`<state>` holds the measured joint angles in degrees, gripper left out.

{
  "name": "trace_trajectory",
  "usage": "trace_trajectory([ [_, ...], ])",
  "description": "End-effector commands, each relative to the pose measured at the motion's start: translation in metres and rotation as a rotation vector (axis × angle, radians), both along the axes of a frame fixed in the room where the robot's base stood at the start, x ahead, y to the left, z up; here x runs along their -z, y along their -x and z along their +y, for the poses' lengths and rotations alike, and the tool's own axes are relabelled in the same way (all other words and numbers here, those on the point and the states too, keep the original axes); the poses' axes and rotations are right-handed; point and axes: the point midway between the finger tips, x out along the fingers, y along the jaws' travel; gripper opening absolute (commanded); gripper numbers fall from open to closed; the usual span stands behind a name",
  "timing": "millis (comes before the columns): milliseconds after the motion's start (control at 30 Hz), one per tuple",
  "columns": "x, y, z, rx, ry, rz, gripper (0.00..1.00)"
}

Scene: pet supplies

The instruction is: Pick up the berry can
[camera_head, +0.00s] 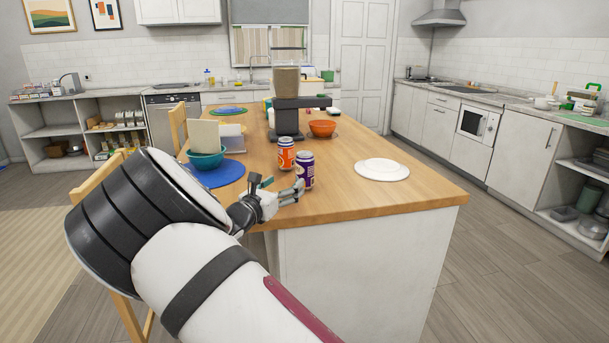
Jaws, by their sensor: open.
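Two cans stand upright near the front of the wooden island top. The purple can (306,169), which looks like the berry can, is nearer to me. An orange can (286,154) stands just behind it to the left. My gripper (297,192) is open at the front edge of the island, just in front of and slightly left of the purple can's lower part. A fingertip overlaps the can's base in this view, and I cannot tell whether they touch.
A teal bowl (206,158) stands on a blue mat (229,177) left of the cans. White plates (382,169) lie to the right. An orange bowl (322,128) and a blender-like appliance (286,103) are farther back. The wood between the cans and plates is clear.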

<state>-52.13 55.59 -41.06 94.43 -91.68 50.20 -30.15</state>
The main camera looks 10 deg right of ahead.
Motion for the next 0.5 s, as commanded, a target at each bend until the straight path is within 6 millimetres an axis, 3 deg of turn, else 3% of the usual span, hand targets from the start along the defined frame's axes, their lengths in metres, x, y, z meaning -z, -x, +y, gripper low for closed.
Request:
trace_trajectory([
  [300, 0.001, -0.044, -0.039, 0.005, -0.002, -0.001, 0.71],
  [500, 0.000, -0.054, -0.048, 0.004, -0.004, 0.000, 0.71],
])
